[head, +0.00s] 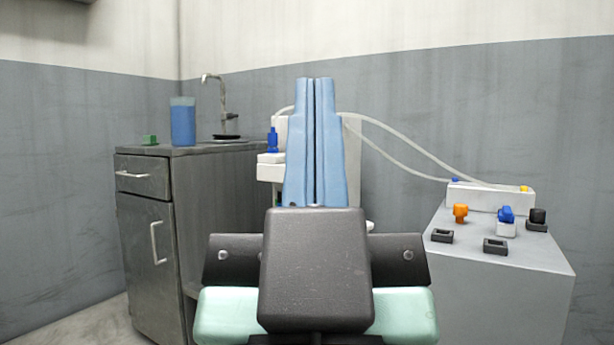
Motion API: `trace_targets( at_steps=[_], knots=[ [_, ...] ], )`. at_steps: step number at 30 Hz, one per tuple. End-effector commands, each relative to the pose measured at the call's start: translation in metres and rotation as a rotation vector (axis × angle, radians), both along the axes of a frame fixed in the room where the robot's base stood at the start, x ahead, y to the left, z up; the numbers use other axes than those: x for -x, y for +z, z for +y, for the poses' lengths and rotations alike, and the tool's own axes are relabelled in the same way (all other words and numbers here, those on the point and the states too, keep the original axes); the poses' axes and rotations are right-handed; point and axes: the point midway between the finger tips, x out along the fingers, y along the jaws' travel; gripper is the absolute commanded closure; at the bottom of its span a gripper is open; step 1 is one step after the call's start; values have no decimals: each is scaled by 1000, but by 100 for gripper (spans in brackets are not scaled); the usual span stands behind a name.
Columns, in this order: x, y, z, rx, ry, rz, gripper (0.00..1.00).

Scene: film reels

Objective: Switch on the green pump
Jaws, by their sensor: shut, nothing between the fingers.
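My gripper (314,82) is in the middle of the head view, its two blue fingers pointing up and closed together with nothing between them. It is apart from everything and hides part of what stands behind it. No pump that is clearly green shows. A small green object (150,140) lies on the cabinet top at the left; I cannot tell what it is. On the grey bench (500,300) at the right are an orange knob-like piece (460,213), a blue piece on a white base (506,218) and a black piece (538,215). Which of them are switches is unclear.
A grey cabinet (150,215) at the left carries a container of blue liquid (183,124) and a tap (222,105). Clear tubes (400,163) run from behind my gripper to a white box (490,200) on the bench. Black square frames (442,236) lie in front of it.

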Motion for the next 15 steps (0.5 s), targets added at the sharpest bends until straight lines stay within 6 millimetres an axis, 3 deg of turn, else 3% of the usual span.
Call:
trace_targets(
  at_steps=[1,15],
  knots=[
    [0,22,0,-1,1,0,100],
    [0,181,0,-3,5,-1,100]
  ],
)
